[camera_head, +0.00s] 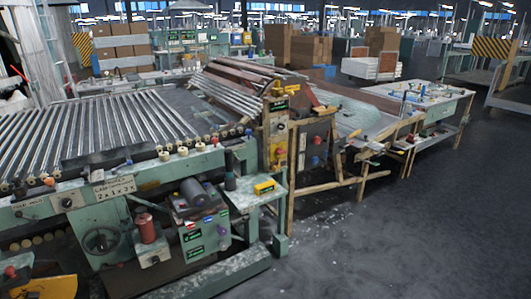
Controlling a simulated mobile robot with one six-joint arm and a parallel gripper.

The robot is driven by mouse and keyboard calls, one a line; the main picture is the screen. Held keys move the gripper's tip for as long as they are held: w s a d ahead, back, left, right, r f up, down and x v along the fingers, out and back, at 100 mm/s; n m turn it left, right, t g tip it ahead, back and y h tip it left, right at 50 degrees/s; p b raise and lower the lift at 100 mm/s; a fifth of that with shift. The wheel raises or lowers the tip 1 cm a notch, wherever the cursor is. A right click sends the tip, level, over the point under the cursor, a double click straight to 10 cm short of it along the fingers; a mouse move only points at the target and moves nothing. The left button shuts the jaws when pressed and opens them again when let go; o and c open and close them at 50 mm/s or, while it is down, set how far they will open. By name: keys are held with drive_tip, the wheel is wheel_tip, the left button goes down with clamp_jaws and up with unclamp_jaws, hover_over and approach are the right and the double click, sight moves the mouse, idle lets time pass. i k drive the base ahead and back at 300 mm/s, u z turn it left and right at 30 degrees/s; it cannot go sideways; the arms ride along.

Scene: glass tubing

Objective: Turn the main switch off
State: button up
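No switch is clearly readable as the main switch at this size. A yellow upright control panel (277,132) with dark round knobs and a red one stands at the middle of the machine. A grey-green control box (203,238) with small red, green and blue labels sits low at the machine's front. A purple-blue knob (224,230) is on its right side. The position of any switch cannot be told. My gripper is not in view.
The long green machine with glass tubes (95,130) fills the left. A white worktable (425,105) stands at the back right. The dark floor (430,230) at the right is clear.

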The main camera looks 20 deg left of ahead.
sight(279, 150)
drive_tip(key=u, duration=0.45)
drive_tip(key=i, duration=0.6)
drive_tip(key=u, duration=1)
drive_tip(key=i, duration=0.85)
drive_tip(key=u, duration=0.55)
